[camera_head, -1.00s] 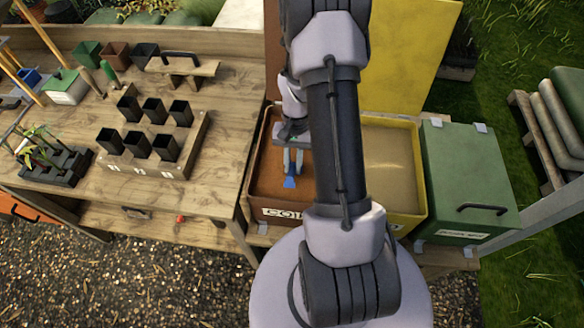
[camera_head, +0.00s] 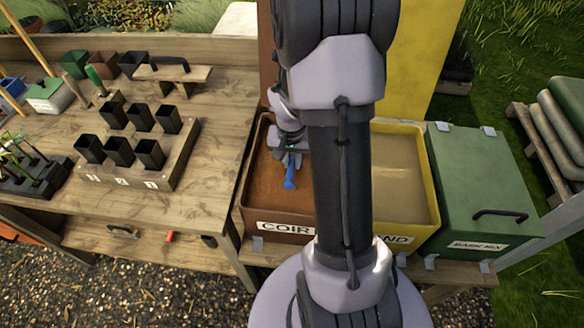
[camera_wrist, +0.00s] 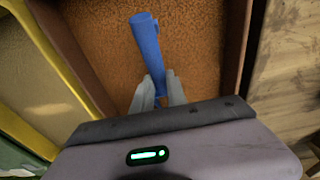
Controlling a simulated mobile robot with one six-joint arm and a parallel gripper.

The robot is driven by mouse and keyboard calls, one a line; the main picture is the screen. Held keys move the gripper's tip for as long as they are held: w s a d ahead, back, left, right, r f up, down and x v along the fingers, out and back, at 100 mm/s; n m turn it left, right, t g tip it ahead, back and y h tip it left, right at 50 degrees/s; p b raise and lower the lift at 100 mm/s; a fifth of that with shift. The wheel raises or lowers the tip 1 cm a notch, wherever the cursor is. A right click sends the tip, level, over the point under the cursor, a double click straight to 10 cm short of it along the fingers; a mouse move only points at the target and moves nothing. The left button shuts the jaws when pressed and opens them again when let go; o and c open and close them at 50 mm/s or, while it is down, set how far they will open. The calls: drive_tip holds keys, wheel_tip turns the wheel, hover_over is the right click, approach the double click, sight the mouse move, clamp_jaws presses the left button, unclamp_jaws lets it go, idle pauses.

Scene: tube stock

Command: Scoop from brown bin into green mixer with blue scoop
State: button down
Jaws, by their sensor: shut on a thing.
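The brown bin (camera_head: 249,196), labelled COIR, is open and holds reddish-brown coir (camera_head: 262,178); its wall also shows in the wrist view (camera_wrist: 88,55). My gripper (camera_head: 290,155) is over this bin. In the wrist view its two pale fingers (camera_wrist: 158,90) are shut on the blue scoop (camera_wrist: 146,40). The scoop (camera_head: 290,174) points away from the fingers over the coir. I cannot tell whether it touches the coir or holds any. A green box (camera_head: 470,180) with a closed, handled lid stands at the right, apart from my gripper; its label is hard to read.
A yellow bin of sand (camera_head: 432,205) stands between the brown bin and the green box, partly behind my arm. A wooden bench (camera_head: 215,110) at the left carries several black pots in a wooden rack (camera_head: 178,170). Raised brown and yellow lids (camera_head: 425,55) stand behind the bins.

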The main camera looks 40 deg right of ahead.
sight(291, 167)
drive_tip(key=shift+f+h+b, duration=0.15)
drive_tip(key=shift+h+b, duration=0.15)
drive_tip(key=shift+b, duration=0.5)
drive_tip(key=shift+t+h, duration=0.5)
drive_tip(key=shift+t, duration=0.1)
drive_tip(key=v, duration=0.6)
drive_tip(key=shift+s+a+r, duration=0.1)
drive_tip(key=shift+r, duration=0.25)
drive_tip(key=shift+t+h, duration=0.4)
drive_tip(key=shift+a+b+v, duration=0.15)
drive_tip(key=shift+b+v, duration=0.3)
drive_tip(key=shift+v, duration=0.7)
drive_tip(key=shift+a+b+v, duration=0.1)
drive_tip(key=shift+b+v, duration=0.35)
drive_tip(key=shift+v, duration=0.75)
drive_tip(key=shift+s+f, duration=0.15)
drive_tip(key=shift+s, duration=0.05)
